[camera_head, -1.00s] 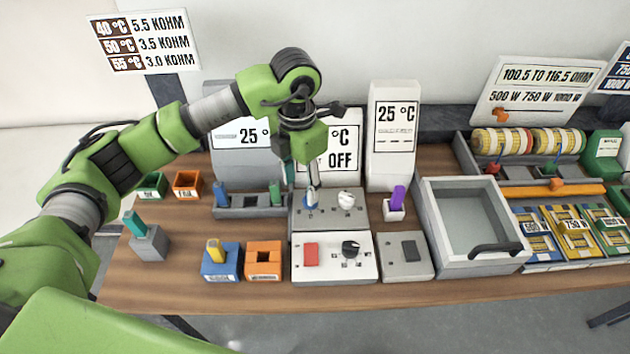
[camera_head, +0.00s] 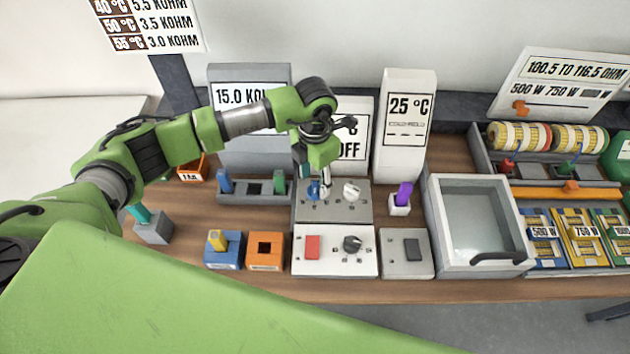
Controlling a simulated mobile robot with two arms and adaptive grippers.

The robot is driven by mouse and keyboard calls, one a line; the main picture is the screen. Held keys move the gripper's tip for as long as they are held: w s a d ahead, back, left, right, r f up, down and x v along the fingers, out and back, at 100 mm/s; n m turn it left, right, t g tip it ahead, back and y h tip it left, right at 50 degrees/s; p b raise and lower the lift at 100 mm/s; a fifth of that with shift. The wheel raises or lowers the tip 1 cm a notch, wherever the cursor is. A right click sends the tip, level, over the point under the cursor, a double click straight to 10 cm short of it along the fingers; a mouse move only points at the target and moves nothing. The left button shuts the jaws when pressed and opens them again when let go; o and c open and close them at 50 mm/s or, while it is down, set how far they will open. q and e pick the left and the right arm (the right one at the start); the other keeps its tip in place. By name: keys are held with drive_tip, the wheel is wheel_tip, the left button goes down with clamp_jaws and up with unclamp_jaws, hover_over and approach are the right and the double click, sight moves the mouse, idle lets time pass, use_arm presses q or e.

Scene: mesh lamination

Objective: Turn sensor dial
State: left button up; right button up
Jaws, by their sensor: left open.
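The grey control panel (camera_head: 345,211) on the table carries a blue knob (camera_head: 314,190) on its left and a white knob (camera_head: 352,191) on its right. My left gripper (camera_head: 321,191) points down at the blue knob and is open, with its fingertips at or just beside the knob. Whether they touch it I cannot tell. The left grey display (camera_head: 251,95) behind reads 15.0 K, its end hidden by my arm. The middle display (camera_head: 356,132) shows OFF and is partly covered by my arm. My right gripper is not in view.
A white panel (camera_head: 318,264) with a red button and black dial stands in front. A grey switch box (camera_head: 405,268), an open grey bin (camera_head: 431,210) and a purple-topped block (camera_head: 403,196) are to the right. Orange (camera_head: 265,264) and blue (camera_head: 223,262) boxes stand left.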

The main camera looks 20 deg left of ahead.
sight(315, 187)
use_arm(q)
wheel_tip(315, 187, down, 2)
drive_tip(key=shift+f+p, duration=0.15)
drive_tip(key=shift+p, duration=0.15)
drive_tip(key=shift+f, duration=0.6)
drive_tip(key=c, duration=1.1)
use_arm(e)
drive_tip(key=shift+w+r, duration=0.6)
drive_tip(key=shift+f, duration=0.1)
